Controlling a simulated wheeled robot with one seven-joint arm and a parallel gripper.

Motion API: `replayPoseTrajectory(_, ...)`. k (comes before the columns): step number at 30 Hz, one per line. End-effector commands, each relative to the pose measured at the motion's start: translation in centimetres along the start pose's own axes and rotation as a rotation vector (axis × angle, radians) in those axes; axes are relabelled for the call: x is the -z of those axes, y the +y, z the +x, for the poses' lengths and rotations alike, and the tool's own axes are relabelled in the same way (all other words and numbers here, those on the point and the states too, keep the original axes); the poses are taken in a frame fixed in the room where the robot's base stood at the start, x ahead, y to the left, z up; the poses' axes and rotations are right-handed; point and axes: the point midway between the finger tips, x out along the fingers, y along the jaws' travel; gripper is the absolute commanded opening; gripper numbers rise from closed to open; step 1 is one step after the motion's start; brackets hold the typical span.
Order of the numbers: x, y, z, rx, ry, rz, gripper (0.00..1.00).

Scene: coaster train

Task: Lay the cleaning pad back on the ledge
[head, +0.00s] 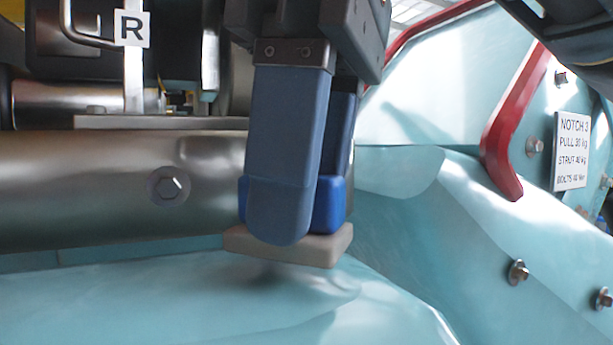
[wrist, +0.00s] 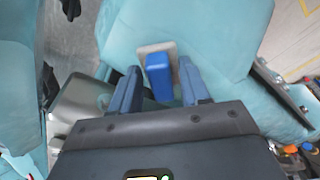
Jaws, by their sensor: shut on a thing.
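My gripper (head: 308,215) is shut on the blue handle of the cleaning pad, with its two blue fingers pointing down. The cleaning pad (head: 325,249) has a flat beige base under the blue block. In the wrist view the pad (wrist: 159,78) shows between the fingertips, over a pale teal surface. The ledge appears to be the teal surface (head: 120,300) below the pad in the head view. A soft shadow lies under the pad, and a small gap seems to separate them. The near finger hides part of the handle.
A thick metal tube (head: 90,185) with a bolt runs behind and left of the gripper. A red-edged teal panel with a "NOTCH 3" sign (head: 571,150) and bolts rises at right. A sign marked R (head: 132,28) is at upper left. The teal surface in front is clear.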

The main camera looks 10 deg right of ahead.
Motion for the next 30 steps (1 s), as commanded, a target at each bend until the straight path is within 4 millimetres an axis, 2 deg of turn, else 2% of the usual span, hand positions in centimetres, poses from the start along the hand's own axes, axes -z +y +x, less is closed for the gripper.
replayPoseTrajectory(3,-0.21,0.0,1.04,0.0,-0.001,0.0,0.21)
replayPoseTrajectory(13,-0.24,-0.02,1.4,0.001,0.0,-0.001,0.21)
replayPoseTrajectory(14,-0.24,-0.02,1.37,0.0,0.0,-0.001,0.48)
replayPoseTrajectory(21,-0.23,-0.01,1.32,0.0,0.0,0.0,0.71)
replayPoseTrajectory(30,-0.18,0.0,1.01,-0.001,0.001,0.0,0.71)
